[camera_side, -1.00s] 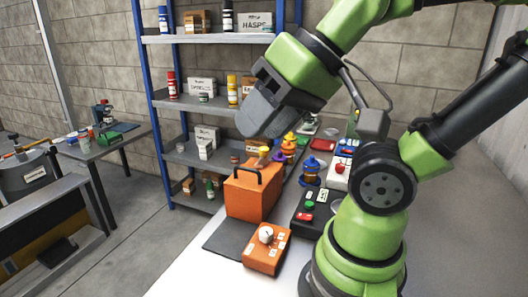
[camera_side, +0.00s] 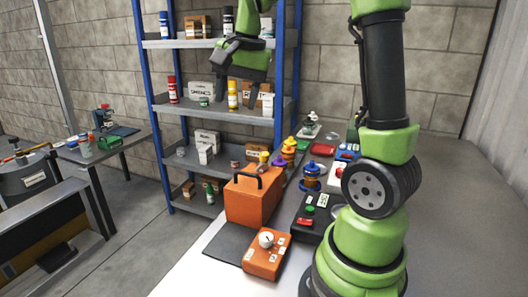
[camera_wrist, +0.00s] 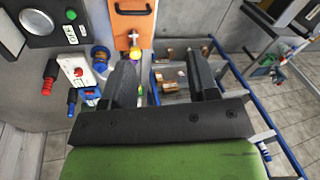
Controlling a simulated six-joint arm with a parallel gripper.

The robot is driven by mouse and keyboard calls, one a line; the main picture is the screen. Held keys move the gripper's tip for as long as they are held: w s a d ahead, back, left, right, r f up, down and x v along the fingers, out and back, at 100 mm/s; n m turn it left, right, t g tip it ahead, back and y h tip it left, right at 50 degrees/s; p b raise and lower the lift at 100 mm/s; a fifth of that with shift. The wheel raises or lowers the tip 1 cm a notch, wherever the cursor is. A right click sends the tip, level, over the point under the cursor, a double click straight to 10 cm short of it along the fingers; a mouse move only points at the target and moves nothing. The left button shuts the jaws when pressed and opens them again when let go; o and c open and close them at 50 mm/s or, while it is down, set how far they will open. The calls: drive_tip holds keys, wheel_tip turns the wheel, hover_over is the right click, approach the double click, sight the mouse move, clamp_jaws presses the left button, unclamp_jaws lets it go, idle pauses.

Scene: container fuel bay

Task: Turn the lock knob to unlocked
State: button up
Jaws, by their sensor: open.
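The white round lock knob (camera_side: 266,239) sits on a small orange box (camera_side: 262,264) with white labels, at the front of the bench in the side view. A mark on the knob is too small to read surely. My gripper (camera_side: 224,62) is high up in front of the shelf rack, well above and behind the orange box. In the wrist view my gripper (camera_wrist: 165,75) is open, with two dark fingers apart and nothing between them but background. The knob does not show in the wrist view.
An orange case (camera_side: 250,200) with a black handle stands just behind the knob box. A black button box (camera_side: 313,214) is to its right. A dark mat (camera_side: 228,243) lies to its left. The blue shelf rack (camera_side: 281,75) holds bottles and boxes.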

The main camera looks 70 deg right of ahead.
sight(264, 153)
drive_tip(key=d+f+m+g, duration=0.3)
drive_tip(key=d+f+m, duration=0.45)
drive_tip(key=d, duration=0.65)
drive_tip(key=shift+n, duration=0.45)
drive_tip(key=f, duration=1)
drive_tip(key=shift+a+f, duration=0.2)
drive_tip(key=shift+f, duration=0.1)
drive_tip(key=shift+c, duration=0.4)
drive_tip(key=c, duration=0.8)
drive_tip(key=shift+c, duration=0.2)
